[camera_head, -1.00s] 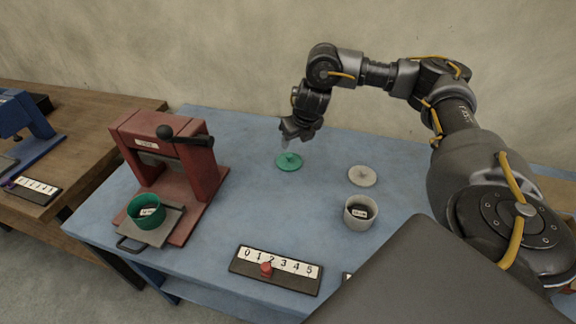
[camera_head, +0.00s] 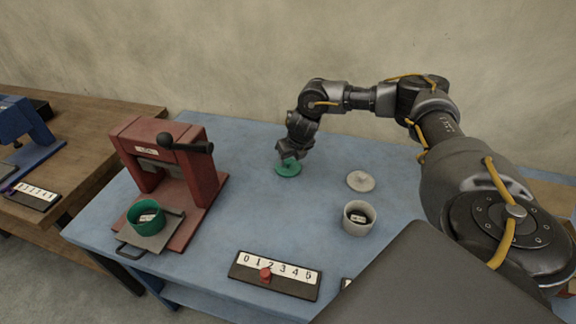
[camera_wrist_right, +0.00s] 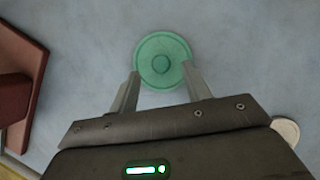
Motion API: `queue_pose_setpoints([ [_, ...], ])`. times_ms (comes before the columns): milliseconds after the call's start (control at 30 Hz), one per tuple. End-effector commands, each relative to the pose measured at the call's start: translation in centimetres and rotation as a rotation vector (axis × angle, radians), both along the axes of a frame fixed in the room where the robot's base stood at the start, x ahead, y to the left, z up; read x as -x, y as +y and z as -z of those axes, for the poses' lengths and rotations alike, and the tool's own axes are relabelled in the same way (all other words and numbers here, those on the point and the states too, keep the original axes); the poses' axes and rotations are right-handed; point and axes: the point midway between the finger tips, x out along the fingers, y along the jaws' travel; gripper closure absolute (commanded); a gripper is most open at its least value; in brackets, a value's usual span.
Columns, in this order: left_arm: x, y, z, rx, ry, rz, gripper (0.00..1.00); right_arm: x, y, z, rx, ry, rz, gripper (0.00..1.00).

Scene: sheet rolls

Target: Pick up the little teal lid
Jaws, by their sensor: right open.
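The little teal lid (camera_head: 288,170) lies flat on the blue table, a round disc with a knob in its middle. It also shows at the top of the right wrist view (camera_wrist_right: 163,50). My right gripper (camera_head: 290,158) is right above the lid and hides part of it in the head view. In the right wrist view its two fingers (camera_wrist_right: 160,82) are apart, one on each side of the lid's near part, and nothing is held. I cannot tell whether the fingertips touch the lid. My left gripper is not in view.
A red press (camera_head: 165,165) stands at left, with a green cup (camera_head: 146,217) on its front plate. A pale lid (camera_head: 360,181) and white cup (camera_head: 358,218) are right of the teal lid. A numbered slider board (camera_head: 276,276) lies at the front edge.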

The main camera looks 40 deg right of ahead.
Motion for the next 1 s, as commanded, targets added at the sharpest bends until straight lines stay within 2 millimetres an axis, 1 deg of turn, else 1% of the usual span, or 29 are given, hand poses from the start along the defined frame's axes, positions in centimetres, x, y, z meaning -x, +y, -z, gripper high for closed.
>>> queue_pose_setpoints([
  [33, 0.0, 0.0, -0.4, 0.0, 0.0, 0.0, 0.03, -0.3, -0.3, 0.5, 0.002, 0.003, 0.001, 0.52],
  [100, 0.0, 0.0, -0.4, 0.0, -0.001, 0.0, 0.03, -0.7, -0.2, 1.5, -0.001, 0.003, 0.0, 0.52],
  [200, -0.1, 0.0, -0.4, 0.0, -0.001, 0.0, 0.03, -1.0, -0.3, 2.3, 0.001, 0.001, 0.0, 0.52],
  [467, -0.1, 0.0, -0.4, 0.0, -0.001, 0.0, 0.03, -1.1, -0.4, 2.5, 0.0, -0.001, 0.0, 0.52],
  [800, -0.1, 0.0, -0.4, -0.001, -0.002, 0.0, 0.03, -1.1, -0.4, 2.5, 0.0, 0.0, 0.0, 0.96],
  [833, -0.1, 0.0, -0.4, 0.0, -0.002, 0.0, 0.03, -1.1, -0.4, 2.5, 0.0, 0.0, 0.0, 0.99],
  [1000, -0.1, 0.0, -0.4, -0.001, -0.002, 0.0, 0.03, -1.1, -0.4, 2.4, 0.0, -0.001, 0.0, 1.0],
])
